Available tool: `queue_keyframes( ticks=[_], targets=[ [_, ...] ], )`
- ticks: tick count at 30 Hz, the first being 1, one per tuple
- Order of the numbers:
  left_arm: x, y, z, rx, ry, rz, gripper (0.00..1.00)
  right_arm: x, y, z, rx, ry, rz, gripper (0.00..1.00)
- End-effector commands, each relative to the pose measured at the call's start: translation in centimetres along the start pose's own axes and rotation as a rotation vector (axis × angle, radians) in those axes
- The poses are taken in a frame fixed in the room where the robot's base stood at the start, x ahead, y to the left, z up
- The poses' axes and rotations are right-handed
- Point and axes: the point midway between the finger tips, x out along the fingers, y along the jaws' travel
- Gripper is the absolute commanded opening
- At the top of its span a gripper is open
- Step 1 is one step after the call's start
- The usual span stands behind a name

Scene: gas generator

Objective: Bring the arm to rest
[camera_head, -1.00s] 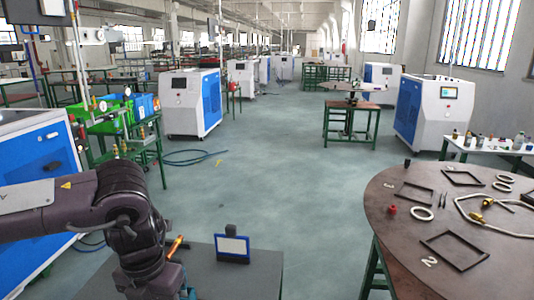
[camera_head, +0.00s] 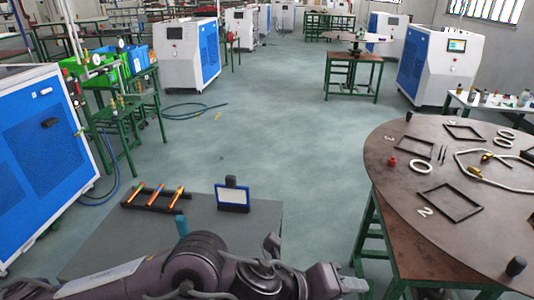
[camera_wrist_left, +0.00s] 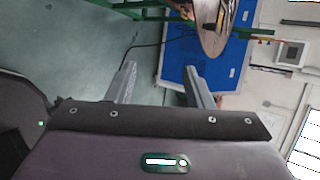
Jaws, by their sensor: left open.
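My left arm (camera_head: 200,272) lies low along the bottom edge of the head view, stretched from left to right. My left gripper (camera_head: 352,284) is at its right end, between the grey table and the round brown table. In the left wrist view the two fingers of my left gripper (camera_wrist_left: 160,68) stand apart with nothing between them. It holds nothing. My right gripper is not in view.
A grey table (camera_head: 120,245) bears a black rack (camera_head: 127,203) with several copper-coloured rods and a blue-framed panel (camera_head: 232,198). A round brown table (camera_head: 400,170) with frames and rings stands right. Blue-white machines (camera_head: 50,160) stand around. The middle floor is clear.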

Motion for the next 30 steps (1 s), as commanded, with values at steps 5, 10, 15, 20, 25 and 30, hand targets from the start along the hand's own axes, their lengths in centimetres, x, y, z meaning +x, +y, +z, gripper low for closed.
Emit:
queue_keyframes(
  ticks=[5, 10, 15, 20, 25, 30],
  targets=[
    [-1.2, -3.7, 1.7, -0.405, -0.152, -0.190, 0.47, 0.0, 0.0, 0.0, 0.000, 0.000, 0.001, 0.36],
    [-4.0, -2.0, 5.8, -0.857, -0.333, -0.284, 0.47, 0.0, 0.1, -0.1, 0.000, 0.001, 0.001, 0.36],
    [-7.5, 5.1, 9.0, -1.350, -0.546, -0.287, 0.47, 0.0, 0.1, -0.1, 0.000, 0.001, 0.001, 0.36],
    [-11.2, 14.6, 8.6, -1.793, -0.769, -0.214, 0.47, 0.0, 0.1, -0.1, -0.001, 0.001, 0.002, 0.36],
    [-14.4, 22.2, 5.6, -2.107, -0.961, -0.114, 0.47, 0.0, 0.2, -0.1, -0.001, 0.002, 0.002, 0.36],
    [-17.0, 27.2, 2.1, -2.319, -1.113, -0.020, 0.47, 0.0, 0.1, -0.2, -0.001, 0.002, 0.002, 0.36]
  ],
)
